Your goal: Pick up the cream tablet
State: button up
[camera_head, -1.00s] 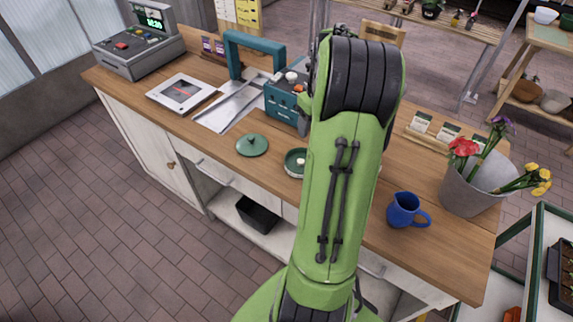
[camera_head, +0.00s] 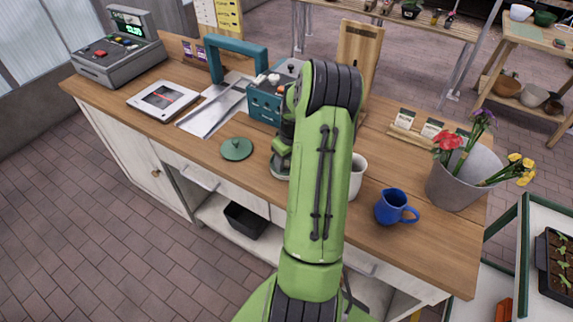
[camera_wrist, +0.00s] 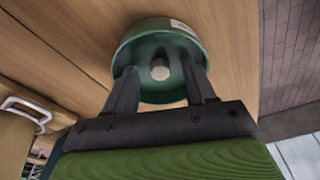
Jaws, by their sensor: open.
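The cream tablet (camera_wrist: 160,70) shows in the wrist view as a small pale piece inside a round green dish (camera_wrist: 154,27). My gripper (camera_wrist: 161,65) is open, with one finger on each side of the tablet and apart from it. The fingers reach over the near part of the dish. In the head view my gripper (camera_head: 282,152) is low over the counter at the dish's place. My arm hides the tablet and most of the dish there.
On the wooden counter (camera_head: 430,250), a green lid (camera_head: 236,149) lies left of my gripper. A white cup (camera_head: 357,177) and a blue mug (camera_head: 391,207) stand to the right. A teal machine (camera_head: 264,103) stands close behind. The front-left counter strip is clear.

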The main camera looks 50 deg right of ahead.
grip_shut()
dwell(0.3)
dwell(0.3)
